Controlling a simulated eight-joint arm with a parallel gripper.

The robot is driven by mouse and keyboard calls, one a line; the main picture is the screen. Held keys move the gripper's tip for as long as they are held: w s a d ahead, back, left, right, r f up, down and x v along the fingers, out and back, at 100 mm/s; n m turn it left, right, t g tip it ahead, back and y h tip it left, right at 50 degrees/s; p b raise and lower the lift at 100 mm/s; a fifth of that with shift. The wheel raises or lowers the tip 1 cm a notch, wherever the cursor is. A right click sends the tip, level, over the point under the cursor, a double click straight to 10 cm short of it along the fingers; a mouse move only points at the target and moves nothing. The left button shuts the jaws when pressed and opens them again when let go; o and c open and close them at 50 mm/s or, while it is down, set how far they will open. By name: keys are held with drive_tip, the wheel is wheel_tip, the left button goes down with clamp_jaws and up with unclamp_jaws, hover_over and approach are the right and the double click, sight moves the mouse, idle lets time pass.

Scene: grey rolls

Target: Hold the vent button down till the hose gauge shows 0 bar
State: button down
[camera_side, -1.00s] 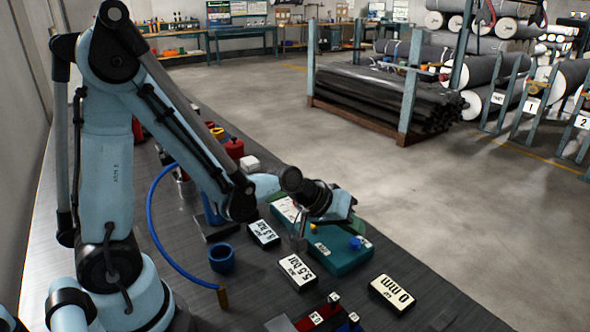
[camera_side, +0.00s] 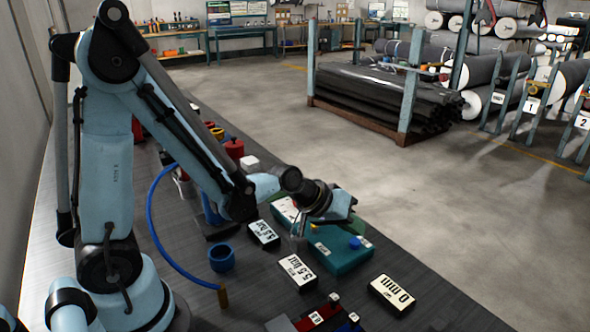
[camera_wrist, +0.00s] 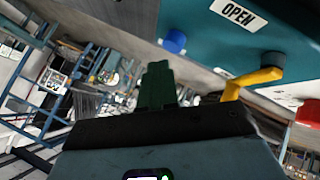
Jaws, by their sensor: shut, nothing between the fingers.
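A teal box (camera_side: 345,262) stands on the bench with a blue button (camera_side: 355,243) and a yellow lever (camera_side: 315,228) on top. In the wrist view the blue button (camera_wrist: 175,41) and yellow lever (camera_wrist: 250,82) show beside an OPEN label (camera_wrist: 238,14). Small tags near the button are too small to read. My gripper (camera_wrist: 157,85) is shut and empty, with its green fingers apart from the blue button. In the side view it is by the lever end of the box, tips partly hidden. Two displays (camera_side: 298,272) (camera_side: 263,234) appear to read 5.5 bar; their titles are unclear.
A third display (camera_side: 392,294) reads 0 mm near the bench's front edge. A blue hose (camera_side: 155,230) curves across the bench near a blue cup (camera_side: 222,258). Red and blue labelled bins (camera_side: 320,315) stand at the bottom. A red container (camera_side: 234,148) stands farther back.

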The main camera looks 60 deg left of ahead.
sight(350, 242)
drive_tip(key=shift+f, duration=0.1)
idle(0.6)
drive_tip(key=shift+f, duration=0.35)
drive_tip(key=shift+f, duration=0.5)
idle(1.9)
drive_tip(key=shift+r, duration=0.1)
idle(1.5)
drive_tip(key=shift+r, duration=0.85)
drive_tip(key=shift+r, duration=2.5)
